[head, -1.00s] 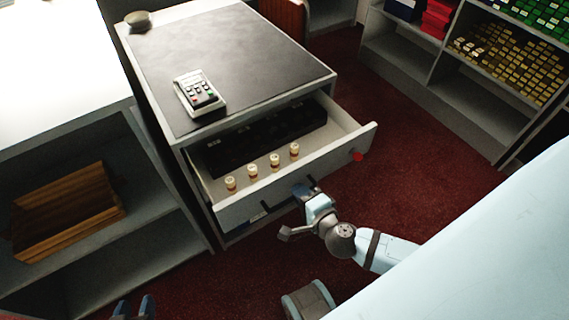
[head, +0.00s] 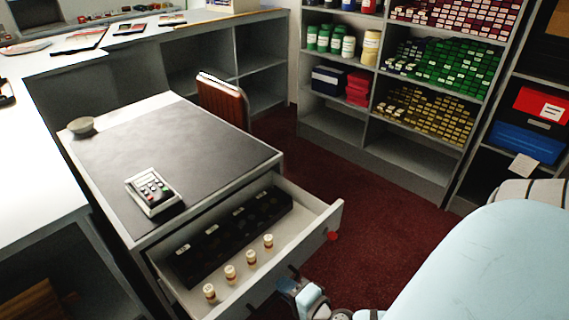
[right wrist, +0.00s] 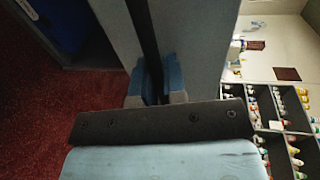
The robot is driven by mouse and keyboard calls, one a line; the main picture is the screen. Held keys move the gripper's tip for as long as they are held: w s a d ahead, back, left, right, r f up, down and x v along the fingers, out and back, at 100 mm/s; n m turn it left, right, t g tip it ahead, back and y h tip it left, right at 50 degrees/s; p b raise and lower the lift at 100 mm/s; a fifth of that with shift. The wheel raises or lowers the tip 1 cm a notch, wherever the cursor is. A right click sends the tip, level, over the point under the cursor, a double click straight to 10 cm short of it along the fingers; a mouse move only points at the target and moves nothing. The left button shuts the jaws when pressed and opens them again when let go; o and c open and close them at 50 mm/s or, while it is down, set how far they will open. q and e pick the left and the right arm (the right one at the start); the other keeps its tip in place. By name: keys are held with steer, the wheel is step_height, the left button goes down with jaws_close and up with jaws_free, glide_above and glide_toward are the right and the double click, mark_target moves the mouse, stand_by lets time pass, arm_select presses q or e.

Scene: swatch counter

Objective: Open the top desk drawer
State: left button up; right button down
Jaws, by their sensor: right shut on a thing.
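The top drawer (head: 320,215) of the grey desk (head: 195,155) is pulled well out. Inside it are a long black compartmented tray (head: 215,245) and a row of several small cream-and-brown pieces (head: 230,272). My right gripper (head: 293,284) is at the drawer front, low in the head view. In the right wrist view its blue fingers (right wrist: 157,82) are shut around the dark bar handle (right wrist: 146,35), with the grey drawer front (right wrist: 195,40) behind. My left gripper is not in view.
A calculator (head: 152,190) and a small bowl (head: 81,125) stand on the desk top. A brown chair back (head: 222,103) is behind the desk. Shelves of coloured swatches (head: 440,65) stand at the back right. Red carpet (head: 385,205) is clear right of the drawer.

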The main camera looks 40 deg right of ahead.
steer(key=c, duration=1.2)
jaws_free()
steer(key=v, duration=0.7)
steer(key=shift+s+p, duration=0.3)
steer(key=shift+a, duration=0.15)
